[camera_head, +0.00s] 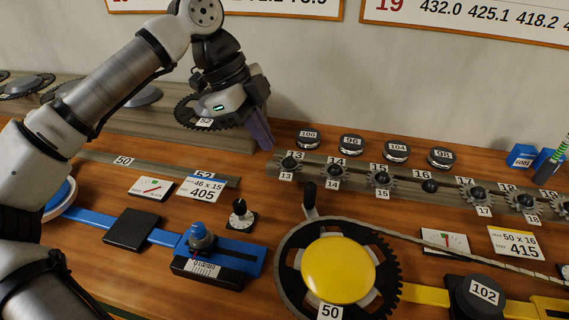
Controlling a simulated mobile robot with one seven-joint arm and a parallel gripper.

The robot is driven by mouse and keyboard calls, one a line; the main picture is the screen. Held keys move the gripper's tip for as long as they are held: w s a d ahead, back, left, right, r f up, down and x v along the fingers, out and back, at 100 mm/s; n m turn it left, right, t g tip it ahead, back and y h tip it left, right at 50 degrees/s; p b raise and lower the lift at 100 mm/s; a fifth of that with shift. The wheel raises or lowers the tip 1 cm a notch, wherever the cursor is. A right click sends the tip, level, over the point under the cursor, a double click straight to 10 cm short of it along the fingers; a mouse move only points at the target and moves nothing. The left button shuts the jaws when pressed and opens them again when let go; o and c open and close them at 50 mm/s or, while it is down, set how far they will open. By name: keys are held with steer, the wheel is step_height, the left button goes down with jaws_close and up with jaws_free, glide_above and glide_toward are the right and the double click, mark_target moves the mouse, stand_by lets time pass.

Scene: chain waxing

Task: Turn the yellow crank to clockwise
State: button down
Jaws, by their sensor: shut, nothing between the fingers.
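The yellow crank (338,270) is a black toothed ring with a large yellow disc at its centre, at the bottom middle. Its upright black handle (310,199) stands at the ring's upper left. A tag reading 50 sits at its lower edge. A chain (460,254) runs from the ring toward the right. My gripper (262,138) is shut and empty, pointing down near the back wall. It is above and to the left of the handle, apart from it. Its fingertips are partly dark and hard to make out.
A rail of small numbered sprockets (382,178) runs behind the crank, with several black pucks (397,150) beyond it. A black knob (241,214) and a blue slider (200,238) lie left of the crank. A black cylinder marked 102 (482,292) stands to its right.

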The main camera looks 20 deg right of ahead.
steer(key=shift+n+y, duration=0.3)
steer(key=shift+n, duration=0.4)
steer(key=f, duration=0.3)
steer(key=f+p, duration=0.1)
steer(key=f, duration=0.2)
steer(key=d+f+p, duration=0.1)
steer(key=f, duration=0.3)
steer(key=shift+s+f, duration=0.1)
steer(key=shift+s, duration=0.15)
steer(key=shift+s+d+f+p, duration=0.15)
steer(key=shift+s+d+p, duration=0.4)
steer(key=shift+d, duration=0.35)
steer(key=shift+s+d+f+p, duration=0.1)
steer(key=shift+s+d+p, duration=0.45)
steer(key=shift+d, duration=0.35)
steer(key=shift+d, duration=0.2)
